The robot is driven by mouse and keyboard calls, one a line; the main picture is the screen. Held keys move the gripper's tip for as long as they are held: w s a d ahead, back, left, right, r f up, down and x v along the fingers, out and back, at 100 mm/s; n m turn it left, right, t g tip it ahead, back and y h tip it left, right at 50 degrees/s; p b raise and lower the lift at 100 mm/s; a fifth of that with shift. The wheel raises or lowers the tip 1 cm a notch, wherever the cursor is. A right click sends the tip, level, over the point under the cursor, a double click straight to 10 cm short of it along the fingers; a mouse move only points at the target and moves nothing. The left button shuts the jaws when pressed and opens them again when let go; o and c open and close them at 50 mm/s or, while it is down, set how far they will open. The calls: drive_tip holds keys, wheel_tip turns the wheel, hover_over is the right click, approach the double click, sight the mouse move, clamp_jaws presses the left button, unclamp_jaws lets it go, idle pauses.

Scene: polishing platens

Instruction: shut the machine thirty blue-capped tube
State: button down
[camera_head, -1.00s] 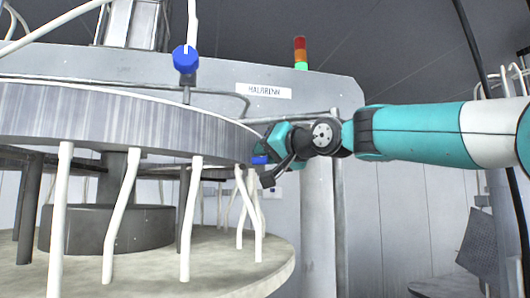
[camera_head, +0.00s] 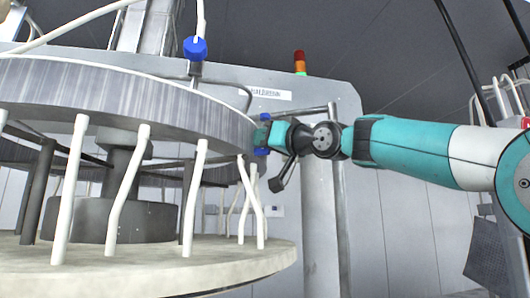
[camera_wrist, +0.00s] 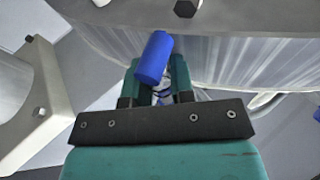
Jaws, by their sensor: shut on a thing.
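A blue cap (camera_wrist: 153,58) sits between the fingers of my gripper (camera_wrist: 160,82) in the wrist view, tilted and sticking out past them. My gripper is shut on it. In the head view my gripper (camera_head: 262,136) is at the right rim of the large grey upper platen (camera_head: 110,98), with a bit of blue (camera_head: 262,151) showing below its fingers. The tube under this cap is mostly hidden by the gripper. No number is readable on it.
Another blue cap (camera_head: 195,48) stands on a tube above the platen. Several white tubes (camera_head: 125,185) hang from the platen down to the pale lower disc (camera_head: 150,268). A grey frame with a label (camera_head: 265,93) and a signal light (camera_head: 300,62) stand behind.

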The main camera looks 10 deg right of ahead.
drive_tip(key=shift+s+a+n+b, duration=0.1)
drive_tip(key=shift+n+b, duration=0.25)
drive_tip(key=shift+n, duration=0.25)
drive_tip(key=shift+y, duration=0.4)
drive_tip(key=c, duration=1)
unclamp_jaws()
drive_tip(key=shift+o, duration=0.2)
drive_tip(key=b+v, duration=0.8)
drive_tip(key=v, duration=0.9)
drive_tip(key=shift+s, duration=0.15)
